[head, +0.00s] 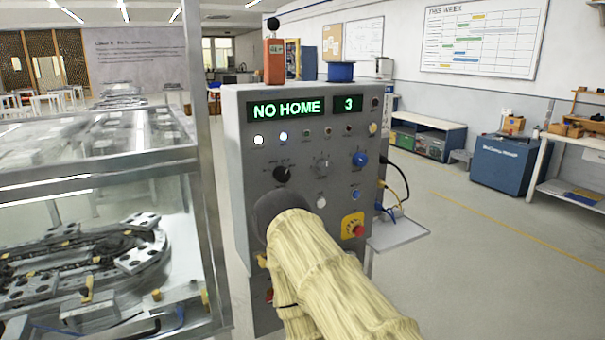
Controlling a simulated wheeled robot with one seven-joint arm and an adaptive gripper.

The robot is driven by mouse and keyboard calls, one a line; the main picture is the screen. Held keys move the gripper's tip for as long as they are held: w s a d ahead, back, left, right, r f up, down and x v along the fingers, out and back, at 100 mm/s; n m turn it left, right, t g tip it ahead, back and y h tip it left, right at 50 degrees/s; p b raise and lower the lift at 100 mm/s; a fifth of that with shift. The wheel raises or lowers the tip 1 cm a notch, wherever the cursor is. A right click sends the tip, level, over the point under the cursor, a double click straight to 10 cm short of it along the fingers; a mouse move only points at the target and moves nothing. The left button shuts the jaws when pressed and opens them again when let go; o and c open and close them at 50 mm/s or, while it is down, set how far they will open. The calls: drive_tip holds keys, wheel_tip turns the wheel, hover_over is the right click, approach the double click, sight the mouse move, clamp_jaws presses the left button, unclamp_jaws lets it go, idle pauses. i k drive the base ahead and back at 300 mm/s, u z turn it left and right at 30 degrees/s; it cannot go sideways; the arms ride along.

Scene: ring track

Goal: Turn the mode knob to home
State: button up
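A grey control panel (236,130) stands upright at the centre of the head view. Its green display (286,108) reads "NO HOME" and a smaller one (348,104) reads "3". A black knob (282,174), a grey knob (321,162) and a blue knob (360,159) sit in a row, with labels too small to read, so I cannot tell which is the mode knob. My arm, in a cream sleeve, reaches up from below to the panel's lower left. Its dark grey end (278,205) shows below the black knob. My fingers are hidden, and contact cannot be judged.
A red emergency button on a yellow plate (353,225) is right of my arm. Cables hang at the panel's right side above a small shelf (398,234). A glass-walled enclosure with a track (80,262) stands close on the left. Open floor (490,270) lies right.

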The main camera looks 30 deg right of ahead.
sight(281, 175)
drive_tip(key=u, duration=0.05)
drive_tip(key=k, duration=1.05)
drive_tip(key=z, duration=0.3)
drive_tip(key=i, duration=0.5)
drive_tip(key=u, duration=0.2)
